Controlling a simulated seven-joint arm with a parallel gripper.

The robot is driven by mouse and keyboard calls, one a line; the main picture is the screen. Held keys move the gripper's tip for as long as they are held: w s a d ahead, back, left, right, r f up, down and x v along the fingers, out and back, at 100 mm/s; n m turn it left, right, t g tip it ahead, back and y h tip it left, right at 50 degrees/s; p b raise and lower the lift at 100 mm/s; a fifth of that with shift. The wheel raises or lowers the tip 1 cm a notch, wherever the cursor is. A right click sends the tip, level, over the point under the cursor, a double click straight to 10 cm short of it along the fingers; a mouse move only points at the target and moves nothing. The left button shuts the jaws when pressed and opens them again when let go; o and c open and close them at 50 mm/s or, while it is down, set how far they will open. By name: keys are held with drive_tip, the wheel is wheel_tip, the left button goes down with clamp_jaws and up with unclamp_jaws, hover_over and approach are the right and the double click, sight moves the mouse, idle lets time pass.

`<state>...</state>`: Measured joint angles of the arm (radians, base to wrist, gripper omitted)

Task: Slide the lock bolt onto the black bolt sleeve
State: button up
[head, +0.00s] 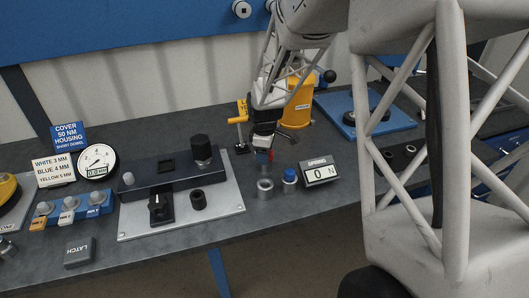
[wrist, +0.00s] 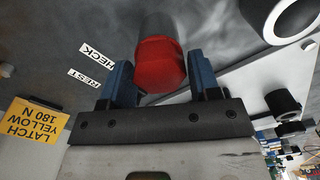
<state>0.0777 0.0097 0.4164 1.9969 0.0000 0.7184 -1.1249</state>
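My gripper (head: 263,155) points down over the bench, just behind a grey open-topped ring (head: 265,188).
The light plate (head: 225,200) also carries a dark block with a black knob (head: 201,147) and a black switch (head: 160,207). A blue-capped cylinder (head: 290,178) and a display box (head: 320,172) stand close right.

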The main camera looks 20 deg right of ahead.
drive_tip(key=c, duration=0.7)
drive_tip(key=shift+r, duration=0.75)
drive_tip(key=shift+r, duration=1.05)
drive_tip(key=shift+r, duration=0.35)
drive_tip(key=shift+r, duration=0.65)
drive_tip(key=shift+r, duration=0.1)
drive_tip(key=shift+r, duration=1.95)
